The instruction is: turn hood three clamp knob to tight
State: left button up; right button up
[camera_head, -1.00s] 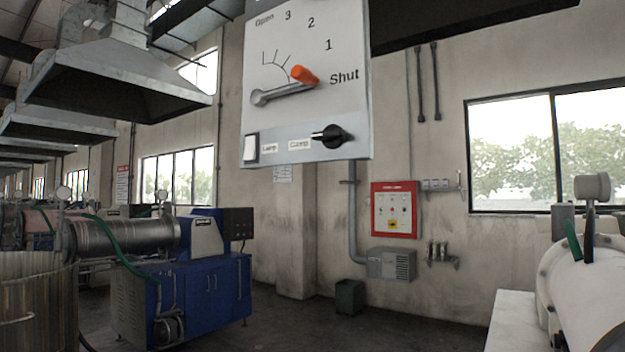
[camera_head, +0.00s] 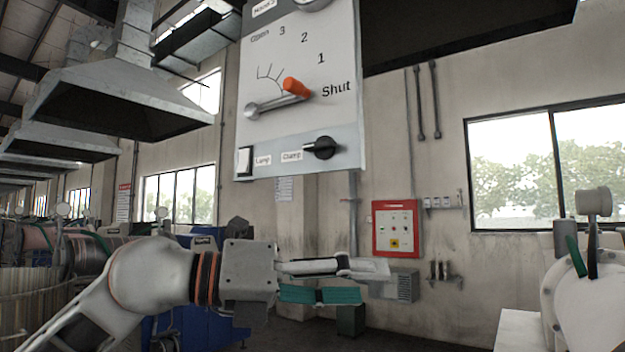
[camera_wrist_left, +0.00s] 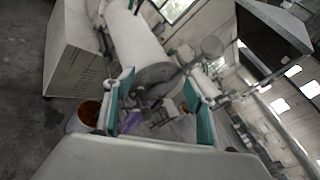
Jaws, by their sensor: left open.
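The hood three control panel (camera_head: 300,90) hangs at the top middle of the head view; the top of its name label is cut off. Its black clamp knob (camera_head: 322,148) sits at the lower right beside the "Clamp" label, with its pointed end toward the left. An orange-tipped damper lever (camera_head: 278,100) is above it, its tip near "Shut". My left gripper (camera_head: 350,280) is below the panel, pointing right, apart from the knob. In the left wrist view its green-padded fingers (camera_wrist_left: 160,105) are spread with nothing between them. My right gripper is not seen.
A white lamp switch (camera_head: 244,161) is on the panel's lower left. A red-framed control box (camera_head: 395,228) is on the back wall. A white machine (camera_head: 590,285) stands at the right. Extractor hoods (camera_head: 120,95) hang at the left. Space between panel and gripper looks clear.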

pick_arm(q)
jog(key=w+a+r+t+y, duration=0.1)
jog(key=a+r+t+y, duration=0.3)
jog(key=r, duration=0.6)
jog(key=n+t+y, duration=0.1)
jog(key=t+y, duration=0.1)
jog(key=t, duration=0.4)
send_near(316, 141)
jog(key=x, duration=0.9)
jog(key=shift+w+d, duration=0.1)
jog(key=c, duration=1.1)
